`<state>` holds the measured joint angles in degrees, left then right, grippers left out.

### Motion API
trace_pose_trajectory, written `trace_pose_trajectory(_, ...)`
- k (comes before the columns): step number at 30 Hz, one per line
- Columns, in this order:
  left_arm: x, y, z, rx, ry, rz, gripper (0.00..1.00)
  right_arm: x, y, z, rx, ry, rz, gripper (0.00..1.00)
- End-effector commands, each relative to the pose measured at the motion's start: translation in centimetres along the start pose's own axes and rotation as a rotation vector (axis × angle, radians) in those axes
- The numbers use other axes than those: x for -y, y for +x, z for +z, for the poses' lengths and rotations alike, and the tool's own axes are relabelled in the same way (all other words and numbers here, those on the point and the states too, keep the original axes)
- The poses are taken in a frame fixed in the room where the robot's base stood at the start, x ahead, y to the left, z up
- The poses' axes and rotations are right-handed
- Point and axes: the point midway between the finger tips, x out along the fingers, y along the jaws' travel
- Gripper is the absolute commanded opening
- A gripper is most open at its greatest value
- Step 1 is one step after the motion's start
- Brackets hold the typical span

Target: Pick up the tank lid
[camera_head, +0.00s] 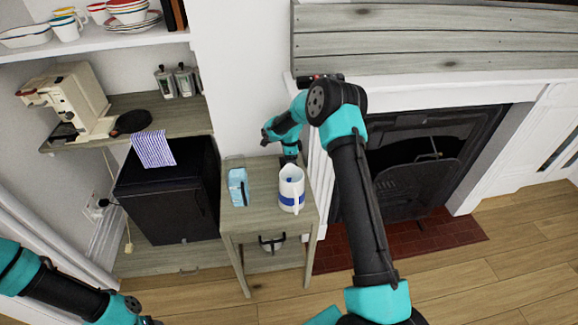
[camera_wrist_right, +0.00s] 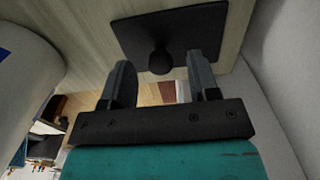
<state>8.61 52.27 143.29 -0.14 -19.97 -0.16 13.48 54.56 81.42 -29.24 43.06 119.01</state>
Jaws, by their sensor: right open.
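The tank lid (camera_wrist_right: 200,27) shows in the right wrist view as a dark, flat, square plate with a round black knob, lying on a wooden surface. My right gripper (camera_wrist_right: 160,62) is open, with its two fingers spread and pointing at the lid. The knob appears between the fingertips in the picture; I cannot tell how much gap remains in depth. In the head view my right gripper (camera_head: 290,157) points down at the back of the small wooden table, and the lid is not clearly seen there. My left arm is at the lower left, its gripper out of frame.
A white jug with a blue band (camera_head: 291,190) stands close in front of the right gripper, and also fills the left of the wrist view (camera_wrist_right: 25,70). A light-blue carton (camera_head: 238,187) stands on the table (camera_head: 263,222). A wall is close behind.

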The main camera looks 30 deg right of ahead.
Motion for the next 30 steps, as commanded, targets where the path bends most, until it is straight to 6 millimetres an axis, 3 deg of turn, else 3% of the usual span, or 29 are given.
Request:
trace_pose_trajectory(5, 0.0, 0.0, 0.0, 0.000, 0.000, 0.000, 0.50, 0.0, 1.7, 0.0, 0.000, 0.000, 0.001, 0.55)
trace_pose_trajectory(20, 0.0, 0.0, 0.0, 0.000, 0.000, 0.000, 0.50, 0.0, 1.8, 0.0, 0.000, 0.000, -0.001, 0.54)
trace_pose_trajectory(30, 0.0, 0.0, 0.0, 0.000, 0.000, 0.000, 0.50, 0.0, 1.8, 0.0, 0.000, 0.000, 0.000, 0.22)
